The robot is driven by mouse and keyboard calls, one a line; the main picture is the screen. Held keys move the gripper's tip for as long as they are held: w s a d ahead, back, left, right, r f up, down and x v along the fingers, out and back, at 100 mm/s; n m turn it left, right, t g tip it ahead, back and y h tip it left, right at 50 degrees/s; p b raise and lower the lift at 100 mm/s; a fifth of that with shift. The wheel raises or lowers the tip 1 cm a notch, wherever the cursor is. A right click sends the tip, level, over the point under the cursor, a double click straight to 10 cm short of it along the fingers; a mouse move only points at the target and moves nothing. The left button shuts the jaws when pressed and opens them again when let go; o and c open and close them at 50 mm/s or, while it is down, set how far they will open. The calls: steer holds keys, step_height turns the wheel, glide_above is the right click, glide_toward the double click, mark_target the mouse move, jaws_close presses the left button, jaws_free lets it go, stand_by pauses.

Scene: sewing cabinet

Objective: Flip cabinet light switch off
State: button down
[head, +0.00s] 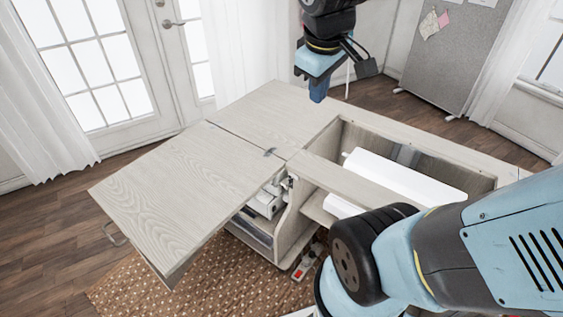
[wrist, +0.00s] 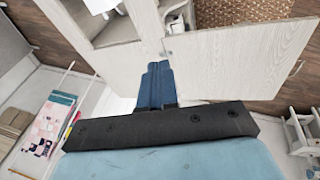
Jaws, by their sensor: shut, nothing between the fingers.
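The pale wood sewing cabinet (head: 255,112) stands in the middle of the head view, with its front panel (head: 180,190) swung out to the left. It also shows across the top of the wrist view (wrist: 235,60). I cannot make out a light switch on it for certain. My gripper (head: 318,92) is above the cabinet's back part, pointing down, apart from the top. Its blue fingers (wrist: 158,68) are together and empty in the wrist view.
A white power strip with red (head: 305,262) is on the floor below. Folded fabrics (wrist: 45,130) lie at left in the wrist view. A grey board (head: 450,55) stands behind.

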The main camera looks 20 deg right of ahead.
mark_target(293, 175)
steer(key=w+a+f+n+g+h, duration=0.35)
steer(key=w+f+n, duration=0.85)
steer(key=n, duration=0.6)
steer(key=w+a+f+n, duration=0.1)
steer(key=a+f+n, duration=0.1)
steer(key=f+n, duration=0.4)
steer(key=w+a+f+n+g+h, duration=0.1)
steer(key=a+f+n, duration=0.1)
steer(key=f+n, duration=0.4)
steer(key=w+a+f+n+h, duration=0.1)
steer(key=a+f+n, duration=0.1)
steer(key=f+n, duration=0.5)
steer(key=shift+w+f, duration=0.15)
steer(key=shift+f, duration=0.15)
steer(key=d+f, duration=0.8)
steer(key=d, duration=0.1)
steer(key=shift+w+d, duration=0.3)
steer(key=shift+w, duration=0.15)
